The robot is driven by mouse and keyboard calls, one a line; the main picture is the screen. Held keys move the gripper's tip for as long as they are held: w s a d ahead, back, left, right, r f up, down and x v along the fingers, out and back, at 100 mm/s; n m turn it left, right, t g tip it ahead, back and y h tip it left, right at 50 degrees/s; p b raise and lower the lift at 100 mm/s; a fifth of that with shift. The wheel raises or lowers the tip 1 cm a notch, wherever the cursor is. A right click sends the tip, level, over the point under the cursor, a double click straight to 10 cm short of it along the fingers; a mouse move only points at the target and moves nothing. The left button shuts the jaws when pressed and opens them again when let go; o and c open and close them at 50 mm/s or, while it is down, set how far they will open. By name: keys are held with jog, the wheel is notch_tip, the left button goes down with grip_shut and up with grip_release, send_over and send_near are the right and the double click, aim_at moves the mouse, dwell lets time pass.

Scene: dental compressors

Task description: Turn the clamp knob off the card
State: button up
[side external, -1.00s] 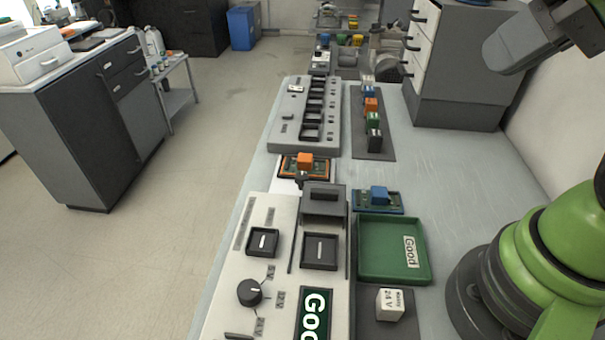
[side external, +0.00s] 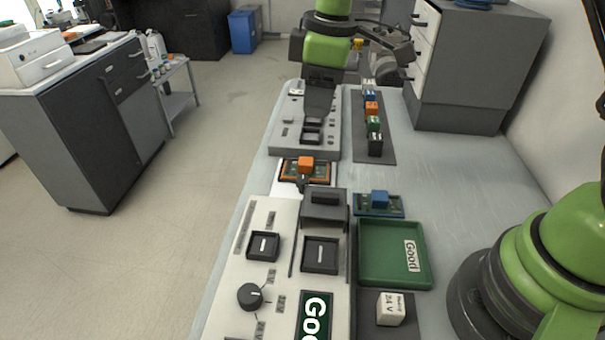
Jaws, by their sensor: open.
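The card (side external: 291,175) is a board with an orange rim and an orange block on top, in the middle of the bench. A small dark knob-like part (side external: 302,184) is at its front edge; I take this for the clamp knob. It is too small to tell whether it overlaps the card. My gripper (side external: 317,112) is open and points down over the grey slotted panel, behind the card and apart from it. Its fingers blend into the dark slots, so any contact with the panel is unclear.
The grey slotted panel (side external: 285,131) stands behind the card; a dark strip (side external: 374,158) with several coloured blocks is beside it. In front are a dark box (side external: 323,212), a blue-block board (side external: 379,206), a green tray (side external: 385,276) and a control panel (side external: 229,301).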

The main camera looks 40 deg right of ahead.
aim_at(302, 180)
jog(key=f+n, duration=0.1)
jog(key=f, duration=0.4)
jog(key=w+a+f+n, duration=0.1)
jog(key=f, duration=0.5)
jog(key=w+f+n+g, duration=0.1)
jog(key=f, duration=0.5)
jog(key=shift+w+a+f+h, duration=0.1)
jog(key=shift+w+a+h, duration=0.1)
jog(key=shift+h, duration=0.1)
jog(key=shift+s, duration=0.1)
jog(key=c, duration=0.9)
